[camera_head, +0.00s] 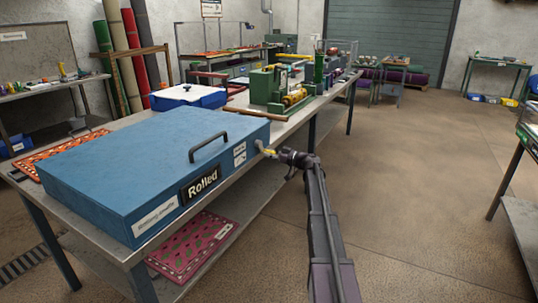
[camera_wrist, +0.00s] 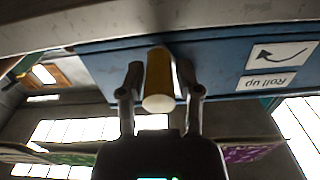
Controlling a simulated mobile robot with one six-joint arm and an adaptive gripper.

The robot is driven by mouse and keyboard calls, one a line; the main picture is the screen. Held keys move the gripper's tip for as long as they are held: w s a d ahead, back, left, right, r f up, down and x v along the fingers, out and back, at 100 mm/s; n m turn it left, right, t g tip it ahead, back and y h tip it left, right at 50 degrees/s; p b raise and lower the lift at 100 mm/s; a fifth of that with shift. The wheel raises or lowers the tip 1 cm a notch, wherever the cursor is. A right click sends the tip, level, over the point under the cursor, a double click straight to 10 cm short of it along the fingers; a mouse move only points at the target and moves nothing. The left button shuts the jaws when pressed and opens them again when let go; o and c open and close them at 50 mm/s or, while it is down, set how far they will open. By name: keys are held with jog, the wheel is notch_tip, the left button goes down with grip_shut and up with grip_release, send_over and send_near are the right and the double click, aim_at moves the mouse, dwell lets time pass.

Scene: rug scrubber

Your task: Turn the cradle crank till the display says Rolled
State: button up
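A blue box-shaped machine (camera_head: 140,160) with a black handle on its lid stands on a metal bench. The display (camera_head: 201,184) on its front reads "Rolled". The yellow crank handle (camera_head: 268,152) sticks out at the box's right end. In the wrist view the crank handle (camera_wrist: 158,85) points toward the camera, between the two fingers of my gripper (camera_wrist: 160,85). A gap shows on each side of it, so my gripper looks open around it. A "Roll up" label with a curved arrow (camera_wrist: 280,55) is on the blue side. The crank's arm is mostly hidden.
The metal bench (camera_head: 95,262) carries an orange patterned rug (camera_head: 28,163) beside the box, a blue tub with a white lid (camera_head: 188,95) and a green machine (camera_head: 270,90) farther back. A pink rug (camera_head: 193,248) lies on the lower shelf.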

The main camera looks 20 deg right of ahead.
grip_shut()
jog(key=shift+a, duration=0.2)
jog(key=shift+d, duration=0.1)
jog(key=shift+s+m, duration=0.1)
jog(key=shift+m, duration=0.2)
